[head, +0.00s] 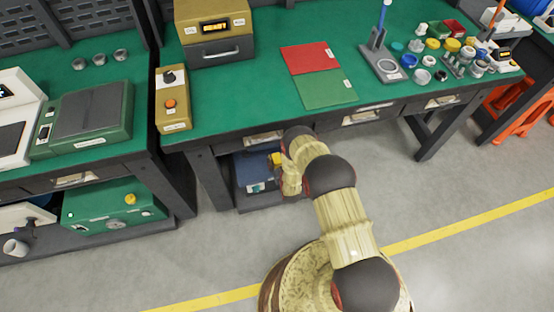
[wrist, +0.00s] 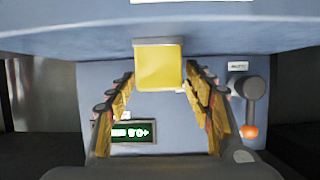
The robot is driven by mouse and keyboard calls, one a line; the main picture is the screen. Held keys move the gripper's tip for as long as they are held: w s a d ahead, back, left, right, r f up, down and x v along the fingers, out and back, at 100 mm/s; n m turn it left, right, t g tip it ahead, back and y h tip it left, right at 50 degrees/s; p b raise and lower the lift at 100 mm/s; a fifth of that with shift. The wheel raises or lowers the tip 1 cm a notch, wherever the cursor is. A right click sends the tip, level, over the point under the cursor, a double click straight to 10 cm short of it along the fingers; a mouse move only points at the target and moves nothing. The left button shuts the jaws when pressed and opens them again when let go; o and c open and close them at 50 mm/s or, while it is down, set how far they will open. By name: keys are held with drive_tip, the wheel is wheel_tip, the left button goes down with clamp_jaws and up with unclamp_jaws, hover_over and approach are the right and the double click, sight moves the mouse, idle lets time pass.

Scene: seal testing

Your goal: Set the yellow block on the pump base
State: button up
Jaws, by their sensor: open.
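The yellow block (wrist: 158,66) is in the upper middle of the wrist view, with a grey strip along its upper edge. It also shows in the head view (head: 275,158) beside the blue-grey machine (head: 256,174) on the shelf under the bench. In the wrist view the machine (wrist: 185,137) has a lit display and a lever. My gripper (wrist: 159,84) is open, its fingertips either side of the block's lower part with gaps showing. My arm hides part of this area in the head view. I cannot tell which part is the pump base.
The lever with an orange tip (wrist: 249,130) stands at the right of the machine's face. The green-topped bench (head: 240,110) overhangs the shelf. A green machine (head: 112,208) is on the lower shelf at left. The grey floor (head: 440,200) is clear at right.

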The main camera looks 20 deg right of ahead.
drive_tip(key=p+v, duration=0.4)
drive_tip(key=v, duration=0.8)
